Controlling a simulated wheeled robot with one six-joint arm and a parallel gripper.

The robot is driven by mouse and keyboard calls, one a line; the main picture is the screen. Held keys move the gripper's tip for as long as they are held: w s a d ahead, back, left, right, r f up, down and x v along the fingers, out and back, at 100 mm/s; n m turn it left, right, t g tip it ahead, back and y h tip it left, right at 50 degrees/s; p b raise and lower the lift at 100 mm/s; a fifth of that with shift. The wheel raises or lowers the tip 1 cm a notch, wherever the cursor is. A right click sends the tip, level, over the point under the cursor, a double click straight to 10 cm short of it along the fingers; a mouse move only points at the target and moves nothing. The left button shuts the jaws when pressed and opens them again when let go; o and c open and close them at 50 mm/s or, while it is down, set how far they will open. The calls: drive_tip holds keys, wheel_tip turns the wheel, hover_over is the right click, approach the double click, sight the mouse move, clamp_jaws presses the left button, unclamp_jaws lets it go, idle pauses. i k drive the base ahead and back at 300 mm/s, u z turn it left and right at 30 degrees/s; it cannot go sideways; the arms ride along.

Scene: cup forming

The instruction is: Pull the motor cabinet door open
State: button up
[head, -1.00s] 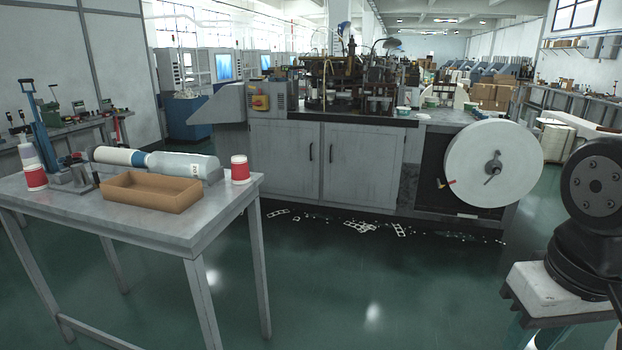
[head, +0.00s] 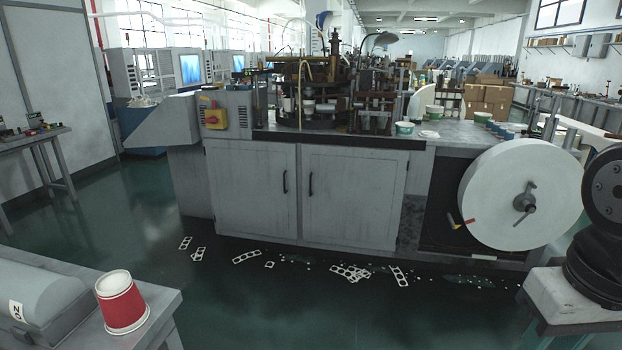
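The cup-forming machine's grey cabinet stands ahead in the head view. It has two closed doors side by side, the left door (head: 252,190) and the right door (head: 352,200). Each has a dark vertical handle near the middle seam: the left handle (head: 285,181) and the right handle (head: 311,184). I cannot tell from the frames which door is the motor cabinet's. Part of my arm shows at the right edge. My gripper is not in view, and nothing of mine is seen touching the doors.
A table corner (head: 160,318) with a red-and-white cup (head: 122,302) is close at the lower left. A large white paper roll (head: 520,195) is on the machine's right. Punched paper scraps (head: 352,272) lie before the doors. The green floor ahead (head: 290,315) is otherwise clear.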

sight(254, 184)
drive_tip(key=u, duration=0.1)
drive_tip(key=i, duration=3.55)
drive_tip(key=u, duration=0.2)
